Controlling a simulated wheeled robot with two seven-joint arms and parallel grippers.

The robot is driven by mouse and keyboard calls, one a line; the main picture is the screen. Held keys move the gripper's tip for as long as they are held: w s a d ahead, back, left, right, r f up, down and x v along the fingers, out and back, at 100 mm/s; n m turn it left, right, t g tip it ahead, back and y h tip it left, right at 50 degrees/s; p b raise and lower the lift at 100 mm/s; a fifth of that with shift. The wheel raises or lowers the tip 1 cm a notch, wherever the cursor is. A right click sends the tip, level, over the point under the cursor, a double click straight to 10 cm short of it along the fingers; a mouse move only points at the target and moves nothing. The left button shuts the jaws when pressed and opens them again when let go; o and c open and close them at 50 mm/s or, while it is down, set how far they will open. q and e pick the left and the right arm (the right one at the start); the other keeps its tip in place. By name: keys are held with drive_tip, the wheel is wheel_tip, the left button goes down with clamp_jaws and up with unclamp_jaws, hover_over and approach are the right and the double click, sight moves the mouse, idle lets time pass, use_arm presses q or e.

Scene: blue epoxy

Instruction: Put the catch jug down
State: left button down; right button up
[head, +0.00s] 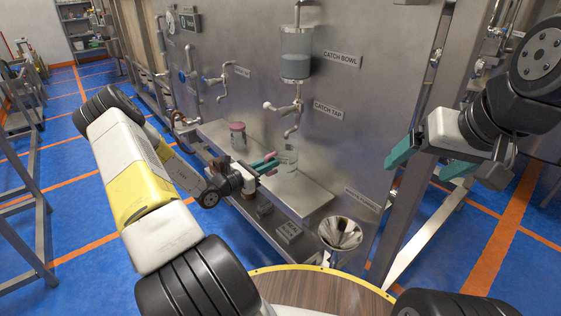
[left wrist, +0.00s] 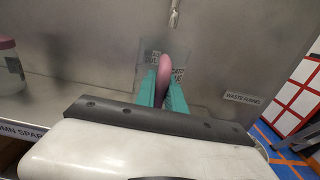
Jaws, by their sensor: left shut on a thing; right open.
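The catch jug (head: 288,158) is a clear vessel with a pink handle, below the catch tap (head: 291,108) and over the steel shelf (head: 305,192). I cannot tell whether its base touches the shelf. My left gripper (head: 268,164) is shut on the pink handle, with its teal fingers on either side. In the left wrist view the handle (left wrist: 164,78) stands between the fingers, and the clear body (left wrist: 154,58) shows faintly behind it. The tap's spout (left wrist: 174,14) is above. My right gripper (head: 428,158) is open and empty, at the right, away from the jug.
A pink-lidded jar (head: 238,137) stands on the shelf left of the jug; it also shows in the left wrist view (left wrist: 8,68). A glass catch bowl (head: 296,55) hangs above the tap. A metal waste funnel (head: 340,233) is at the shelf's front right. Bare shelf lies right of the jug.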

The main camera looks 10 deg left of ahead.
sight(270, 173)
use_arm(q)
drive_tip(key=shift+f, duration=1.7)
drive_tip(key=c, duration=1.4)
unclamp_jaws()
drive_tip(key=shift+f, duration=0.15)
